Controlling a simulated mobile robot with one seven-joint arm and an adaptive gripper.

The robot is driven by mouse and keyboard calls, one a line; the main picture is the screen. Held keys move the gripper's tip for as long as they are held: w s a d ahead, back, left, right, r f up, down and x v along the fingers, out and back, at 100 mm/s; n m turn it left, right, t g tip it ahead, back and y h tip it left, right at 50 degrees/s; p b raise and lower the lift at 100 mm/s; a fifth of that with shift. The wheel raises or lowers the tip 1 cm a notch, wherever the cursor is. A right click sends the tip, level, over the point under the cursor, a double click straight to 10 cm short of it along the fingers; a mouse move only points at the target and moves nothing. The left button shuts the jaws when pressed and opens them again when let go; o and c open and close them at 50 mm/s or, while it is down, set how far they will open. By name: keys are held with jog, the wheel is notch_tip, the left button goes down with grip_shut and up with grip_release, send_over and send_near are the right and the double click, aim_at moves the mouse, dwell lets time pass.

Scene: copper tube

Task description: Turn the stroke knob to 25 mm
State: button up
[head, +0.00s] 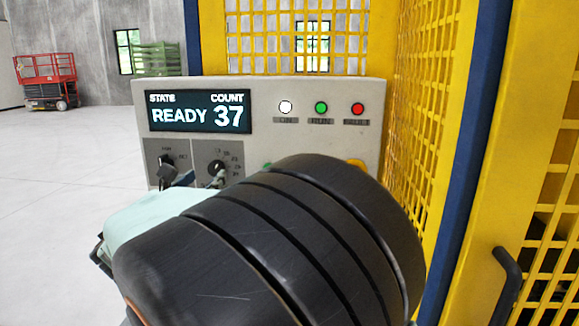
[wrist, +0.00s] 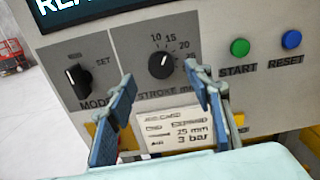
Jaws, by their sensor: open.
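The STROKE knob (wrist: 161,65) is a black dial on the grey panel, with 10, 15 and 20 marked around its upper right. The last mark, at its right, is partly hidden by a fingertip. Its white pointer line tilts up and slightly right, seemingly near 15; I cannot read it exactly. My gripper (wrist: 160,80) is open, its blue fingers on either side of the knob and slightly below, apparently not touching it. In the head view the knob (head: 216,168) shows just beyond my fingers, with my arm covering the panel's lower part.
The MODE knob (wrist: 78,76) is close left of my left finger. The green START button (wrist: 240,47) and blue RESET button (wrist: 291,39) are at the right. A card (wrist: 180,128) below reads 25 mm, 3 bar. The display (head: 198,112) reads READY 37. Yellow mesh fencing (head: 415,90) stands right.

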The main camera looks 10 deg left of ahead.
aim_at(214, 169)
jog(key=w, duration=0.5)
jog(key=shift+d+p, duration=0.15)
jog(key=shift+p, duration=0.2)
jog(key=c, duration=1.2)
jog(key=shift+o, duration=0.2)
